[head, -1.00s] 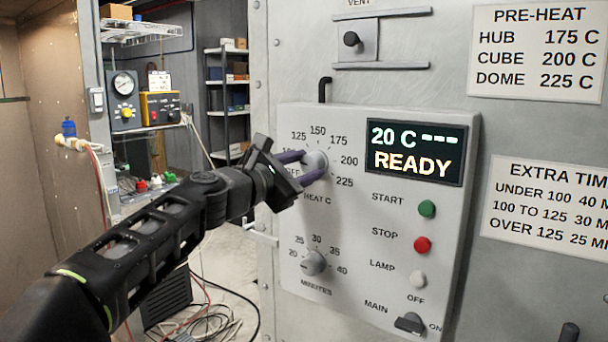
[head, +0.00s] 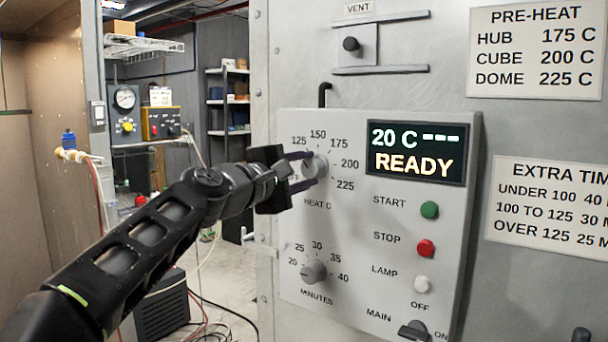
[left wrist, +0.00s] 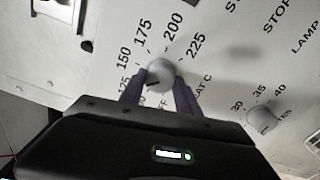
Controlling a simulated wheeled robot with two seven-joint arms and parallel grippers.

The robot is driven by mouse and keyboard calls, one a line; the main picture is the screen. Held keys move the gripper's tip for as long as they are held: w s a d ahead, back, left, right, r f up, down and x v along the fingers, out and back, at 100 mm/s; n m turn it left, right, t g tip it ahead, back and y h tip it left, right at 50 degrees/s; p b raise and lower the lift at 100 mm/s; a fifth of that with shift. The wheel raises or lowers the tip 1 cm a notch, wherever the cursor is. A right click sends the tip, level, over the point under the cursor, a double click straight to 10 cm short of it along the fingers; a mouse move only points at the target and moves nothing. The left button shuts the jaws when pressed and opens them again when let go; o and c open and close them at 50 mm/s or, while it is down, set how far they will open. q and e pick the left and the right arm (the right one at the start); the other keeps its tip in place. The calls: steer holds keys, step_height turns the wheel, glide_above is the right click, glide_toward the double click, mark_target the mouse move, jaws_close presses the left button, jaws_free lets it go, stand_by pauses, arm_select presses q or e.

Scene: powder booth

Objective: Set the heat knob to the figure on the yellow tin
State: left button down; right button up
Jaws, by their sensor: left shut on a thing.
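The heat knob (head: 320,164) is a round pale grey knob on the control panel, ringed by OFF and figures from 125 to 225. My left gripper (head: 309,168) has its two purple fingers on either side of it and is shut on it. In the left wrist view the heat knob (left wrist: 160,72) sits between the fingertips. A dark mark on its lower left side faces roughly between 125 and OFF; its exact setting is hard to read. I see no yellow tin that I can make out. My right gripper is not in view.
The display (head: 416,151) reads 20 C, dashes and READY. The minutes knob (head: 314,271) is below. Green start (head: 429,210), red stop (head: 426,248) and white lamp (head: 422,284) buttons and the main switch (head: 414,330) are right. A pre-heat sign (head: 536,50) hangs above.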

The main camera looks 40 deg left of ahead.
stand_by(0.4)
arm_select(q)
steer(key=c, duration=0.9)
jaws_free()
steer(key=shift+o, duration=0.2)
steer(key=s+b, duration=0.1)
steer(key=s, duration=0.6)
steer(key=shift+s, duration=0.4)
steer(key=shift+d, duration=0.1)
